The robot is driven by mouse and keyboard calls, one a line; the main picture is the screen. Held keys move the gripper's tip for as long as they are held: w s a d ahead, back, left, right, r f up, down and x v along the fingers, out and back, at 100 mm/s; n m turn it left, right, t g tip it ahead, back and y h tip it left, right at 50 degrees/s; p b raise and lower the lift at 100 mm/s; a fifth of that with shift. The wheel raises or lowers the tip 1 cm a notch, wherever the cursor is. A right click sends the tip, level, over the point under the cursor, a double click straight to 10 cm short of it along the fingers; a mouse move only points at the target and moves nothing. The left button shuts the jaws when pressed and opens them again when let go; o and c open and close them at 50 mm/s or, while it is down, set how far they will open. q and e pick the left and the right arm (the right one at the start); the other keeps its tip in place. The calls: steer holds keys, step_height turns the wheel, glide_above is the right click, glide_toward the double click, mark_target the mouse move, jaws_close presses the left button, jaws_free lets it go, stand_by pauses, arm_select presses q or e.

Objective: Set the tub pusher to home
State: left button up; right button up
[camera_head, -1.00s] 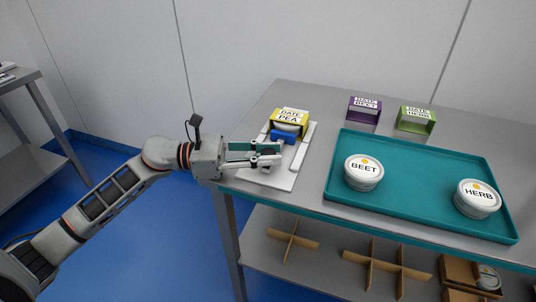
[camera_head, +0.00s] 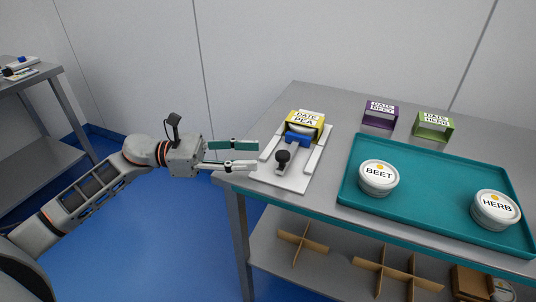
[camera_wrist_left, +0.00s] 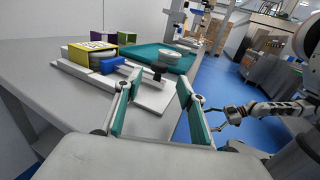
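The tub pusher has a blue block (camera_head: 298,139) at the mouth of the yellow DATE PEA housing (camera_head: 307,122), and a grey bar running toward the front to a black knob (camera_head: 283,157). It sits between the rails of a white base (camera_head: 292,182). My left gripper (camera_head: 258,154) is open and empty, left of the knob and apart from it. In the left wrist view the knob (camera_wrist_left: 159,66) shows beyond the gap between the open fingers (camera_wrist_left: 158,79). My right gripper (camera_wrist_left: 210,119) shows small at the right of that view, its fingers spread and empty.
A teal tray (camera_head: 430,212) with the BEET tub (camera_head: 379,178) and HERB tub (camera_head: 495,209) lies right of the base. Purple (camera_head: 381,113) and green (camera_head: 433,125) housings stand behind it. Cardboard dividers (camera_head: 303,244) lie on the lower shelf. Floor left of the table is clear.

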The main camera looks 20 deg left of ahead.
arm_select(q)
steer(key=shift+v, duration=1.75)
